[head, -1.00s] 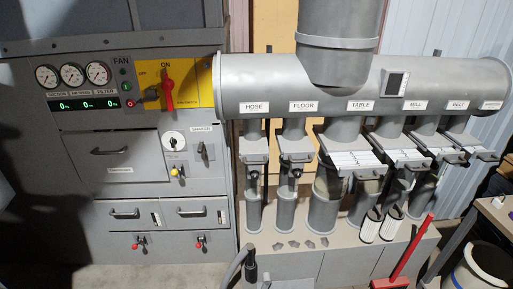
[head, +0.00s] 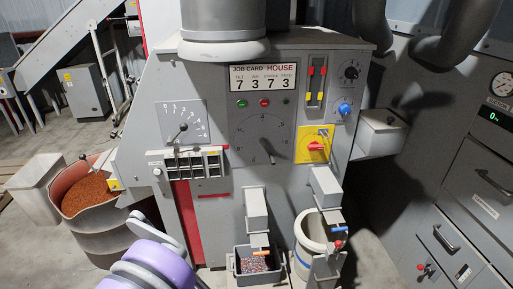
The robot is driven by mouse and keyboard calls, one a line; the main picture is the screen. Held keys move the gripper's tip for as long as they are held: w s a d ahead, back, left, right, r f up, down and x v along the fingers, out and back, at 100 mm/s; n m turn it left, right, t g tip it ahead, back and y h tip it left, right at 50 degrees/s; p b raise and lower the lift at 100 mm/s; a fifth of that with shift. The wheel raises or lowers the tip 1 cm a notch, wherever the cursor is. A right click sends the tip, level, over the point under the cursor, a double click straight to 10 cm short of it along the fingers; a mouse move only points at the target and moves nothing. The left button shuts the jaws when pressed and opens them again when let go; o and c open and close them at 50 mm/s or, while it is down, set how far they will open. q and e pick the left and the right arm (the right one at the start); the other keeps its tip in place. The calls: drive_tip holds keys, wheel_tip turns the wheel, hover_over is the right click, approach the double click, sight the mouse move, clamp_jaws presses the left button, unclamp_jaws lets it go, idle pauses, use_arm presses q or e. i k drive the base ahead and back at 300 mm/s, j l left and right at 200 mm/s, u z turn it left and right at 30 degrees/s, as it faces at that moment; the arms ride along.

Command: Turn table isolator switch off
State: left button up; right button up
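A red rotary switch handle (head: 316,146) sits on a yellow plate (head: 303,154) on the front of the grey machine. The handle lies roughly sideways. The lettering on the plate is too small to read, so I cannot tell its position or whether it is the table isolator. A small metal piece shows on the plate just above the handle. A purple and grey part of my arm shows at the lower left, well apart from the plate.
A job card display (head: 264,77) tops the panel, with a large dial (head: 264,138) below. A grey bin (head: 240,279) and a pale bucket (head: 303,262) stand under chutes. A barrel of orange granules (head: 92,240) is at left. A grey cabinet (head: 470,165) stands at right.

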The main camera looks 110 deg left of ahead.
sight(313, 145)
drive_tip(key=u, duration=3.2)
drive_tip(key=i, duration=0.5)
drive_tip(key=i+l, duration=0.15)
drive_tip(key=i, duration=0.35)
drive_tip(key=j+u, duration=0.05)
